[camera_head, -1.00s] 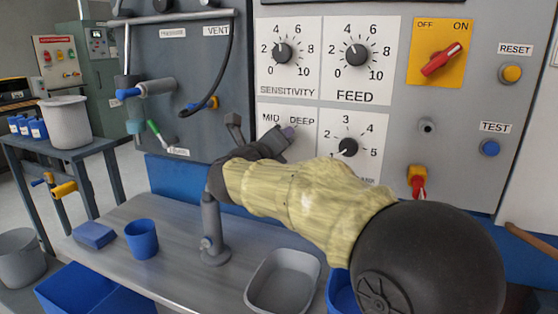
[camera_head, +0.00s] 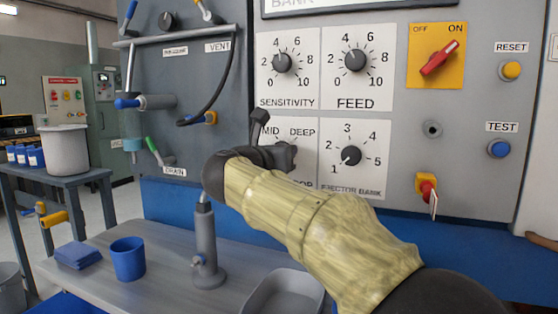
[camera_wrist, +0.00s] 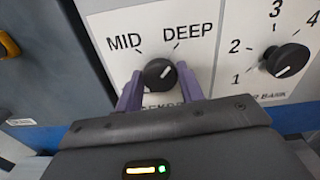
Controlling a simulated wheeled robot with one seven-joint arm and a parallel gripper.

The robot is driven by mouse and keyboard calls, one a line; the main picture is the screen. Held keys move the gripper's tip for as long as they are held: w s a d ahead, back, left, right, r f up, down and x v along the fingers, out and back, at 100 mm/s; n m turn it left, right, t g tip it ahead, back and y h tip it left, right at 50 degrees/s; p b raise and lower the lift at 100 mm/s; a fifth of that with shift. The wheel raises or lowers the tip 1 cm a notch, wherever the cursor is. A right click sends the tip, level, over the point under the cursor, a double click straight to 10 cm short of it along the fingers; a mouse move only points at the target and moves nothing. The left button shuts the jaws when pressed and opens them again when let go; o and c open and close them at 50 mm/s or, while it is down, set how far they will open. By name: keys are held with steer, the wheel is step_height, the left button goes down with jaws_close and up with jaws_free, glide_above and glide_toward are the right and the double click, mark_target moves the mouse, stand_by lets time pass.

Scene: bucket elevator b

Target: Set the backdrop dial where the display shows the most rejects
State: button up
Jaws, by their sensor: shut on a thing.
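The backdrop dial (camera_wrist: 157,74) is a round black knob on a white plate (camera_wrist: 112,22) marked MID and DEEP. A pale line on it slants from lower left to upper right; which end points is unclear. My gripper (camera_wrist: 159,82) has one purple finger on each side of the knob and is shut on it. In the head view my gripper (camera_head: 272,150) covers the dial and part of the plate's lower label. Only the bottom edge of a framed panel lettered BANK (camera_head: 292,4) shows at the top; no display reading is visible.
The ejector bank dial (camera_head: 350,155) is close on the right, its pointer near 1. Sensitivity (camera_head: 281,63) and feed (camera_head: 355,60) dials are above. A red switch (camera_head: 438,58) is at upper right. A grey post (camera_head: 206,245) and blue cup (camera_head: 128,258) stand on the bench below.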

steer(key=shift+f, duration=0.2)
steer(key=o, duration=1)
steer(key=shift+r, duration=0.1)
steer(key=shift+s, duration=0.1)
steer(key=p+v, duration=0.2)
steer(key=v, duration=1.5)
steer(key=shift+s+a, duration=0.1)
steer(key=shift+a, duration=0.1)
